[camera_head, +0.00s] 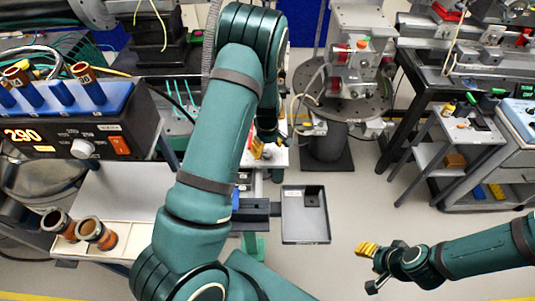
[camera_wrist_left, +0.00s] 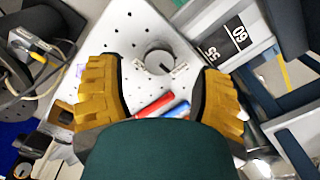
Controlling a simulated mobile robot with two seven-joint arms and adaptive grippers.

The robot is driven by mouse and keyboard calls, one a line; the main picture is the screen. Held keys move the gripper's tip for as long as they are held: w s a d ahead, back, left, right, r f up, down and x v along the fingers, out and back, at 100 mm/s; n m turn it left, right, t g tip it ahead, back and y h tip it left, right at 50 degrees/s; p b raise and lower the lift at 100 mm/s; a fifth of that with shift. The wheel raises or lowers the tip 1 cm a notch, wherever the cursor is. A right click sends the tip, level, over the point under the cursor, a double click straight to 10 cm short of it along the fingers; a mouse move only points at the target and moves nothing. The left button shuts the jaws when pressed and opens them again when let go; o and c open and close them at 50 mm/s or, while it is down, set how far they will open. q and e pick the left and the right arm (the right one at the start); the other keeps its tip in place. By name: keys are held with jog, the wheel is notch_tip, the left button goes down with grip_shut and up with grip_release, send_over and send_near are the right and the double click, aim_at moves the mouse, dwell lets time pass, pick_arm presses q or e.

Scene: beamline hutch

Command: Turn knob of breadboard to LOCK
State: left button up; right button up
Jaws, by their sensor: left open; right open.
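In the left wrist view a round grey knob (camera_wrist_left: 160,61) with a dark pointer line stands on the white perforated breadboard (camera_wrist_left: 118,28). Small pale labels sit on either side of it, too small to read. My left gripper (camera_wrist_left: 161,72) is open, its yellow fingers to either side of the knob in the picture; I cannot tell whether they touch it. In the head view my left gripper (camera_head: 260,149) is partly hidden by my arm, over the white breadboard (camera_head: 281,158), and the knob is hidden. My right gripper (camera_head: 367,249) is empty over the floor at lower right.
A red tool (camera_wrist_left: 154,104) and a blue one (camera_wrist_left: 179,110) lie on the breadboard near my left fingers. A grey tray (camera_head: 305,228) is in front of it. A blue-topped instrument (camera_head: 82,128) stands left. A cart (camera_head: 465,130) stands right. Open floor lies around my right gripper.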

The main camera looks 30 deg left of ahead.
aim_at(267, 153)
pick_arm(q)
jog(key=shift+f, duration=1.75)
grip_shut()
